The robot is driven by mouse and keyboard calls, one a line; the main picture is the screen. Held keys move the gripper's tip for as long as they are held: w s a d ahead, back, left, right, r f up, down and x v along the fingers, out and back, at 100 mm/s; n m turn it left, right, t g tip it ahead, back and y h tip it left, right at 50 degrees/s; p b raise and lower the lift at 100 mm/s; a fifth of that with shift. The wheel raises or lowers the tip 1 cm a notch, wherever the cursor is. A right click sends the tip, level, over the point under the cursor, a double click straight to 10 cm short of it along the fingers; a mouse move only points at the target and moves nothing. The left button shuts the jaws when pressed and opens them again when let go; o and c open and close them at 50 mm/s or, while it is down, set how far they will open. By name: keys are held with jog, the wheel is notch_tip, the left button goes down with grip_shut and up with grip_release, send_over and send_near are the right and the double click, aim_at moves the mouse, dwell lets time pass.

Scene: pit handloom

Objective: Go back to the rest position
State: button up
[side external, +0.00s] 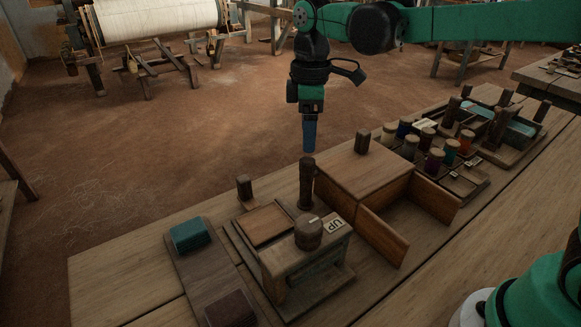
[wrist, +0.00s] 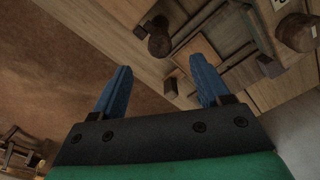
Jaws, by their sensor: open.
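A wooden box with two open doors (side external: 366,170) stands just right of the post. A smaller box marked UP (side external: 310,262), with a round knob (side external: 308,233) on top, stands in front of it.
A teal block (side external: 190,234) and a dark red block (side external: 231,309) sit on a board at the left. Several coloured spools (side external: 434,160) stand at the right, near more posts. A loom with a white roll (side external: 155,18) is at the back. The floor between is clear.

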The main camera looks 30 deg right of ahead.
jog(key=s+d+m+t, duration=0.2)
jog(key=s+m+t, duration=0.1)
jog(key=s+m, duration=0.2)
jog(key=s+d+f+m+t, duration=0.1)
jog(key=s+d+m+t, duration=0.2)
jog(key=s+m, duration=0.3)
jog(key=shift+s+t, duration=0.35)
jog(key=shift+t, duration=0.15)
jog(key=shift+f, duration=0.1)
dwell(0.4)
